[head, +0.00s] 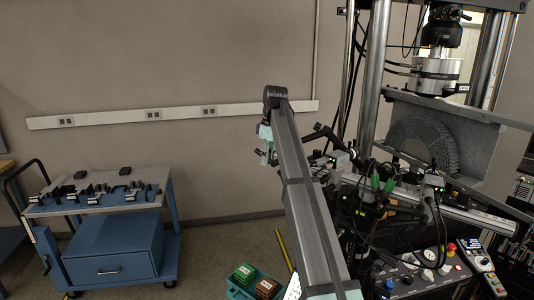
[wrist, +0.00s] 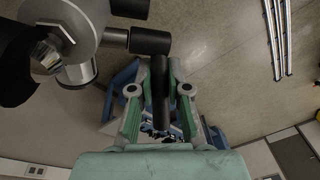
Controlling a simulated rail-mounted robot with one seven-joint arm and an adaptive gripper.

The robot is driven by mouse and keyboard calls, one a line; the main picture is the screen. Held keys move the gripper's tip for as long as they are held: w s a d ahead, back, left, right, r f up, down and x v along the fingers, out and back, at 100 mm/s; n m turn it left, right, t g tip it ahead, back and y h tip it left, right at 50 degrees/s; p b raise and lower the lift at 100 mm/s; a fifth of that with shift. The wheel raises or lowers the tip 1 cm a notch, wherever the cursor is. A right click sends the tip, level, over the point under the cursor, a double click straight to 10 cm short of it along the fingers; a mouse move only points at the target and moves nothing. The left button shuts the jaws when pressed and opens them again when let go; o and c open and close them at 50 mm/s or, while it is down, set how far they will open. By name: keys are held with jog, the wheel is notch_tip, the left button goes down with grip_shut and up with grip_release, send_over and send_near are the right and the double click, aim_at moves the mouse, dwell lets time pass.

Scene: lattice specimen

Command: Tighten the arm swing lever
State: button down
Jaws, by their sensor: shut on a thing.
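In the wrist view, the black bar of the arm swing lever (wrist: 160,85) stands between the two green-sided fingers of my gripper (wrist: 159,92). My gripper is shut on the lever, and the exact finger contact is hard to see. A grey round joint with a short shaft and black end pieces (wrist: 150,41) lies just beyond the fingertips. In the head view, my gripper's teal part (head: 265,133) shows left of my grey arm link. My arm hides most of the grasp there. A black handle (head: 320,131) shows right of the link; I cannot tell if it is the same lever.
The testing machine with its steel columns (head: 376,75) and a lattice specimen (head: 422,143) stands at the right, with cables and a control panel (head: 425,262) below. A blue cart (head: 115,262) with tools stands left.

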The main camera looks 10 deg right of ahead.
jog(key=c, duration=1.1)
grip_release()
jog(key=shift+o, duration=0.2)
jog(key=shift+f+b, duration=0.1)
jog(key=shift+b, duration=0.25)
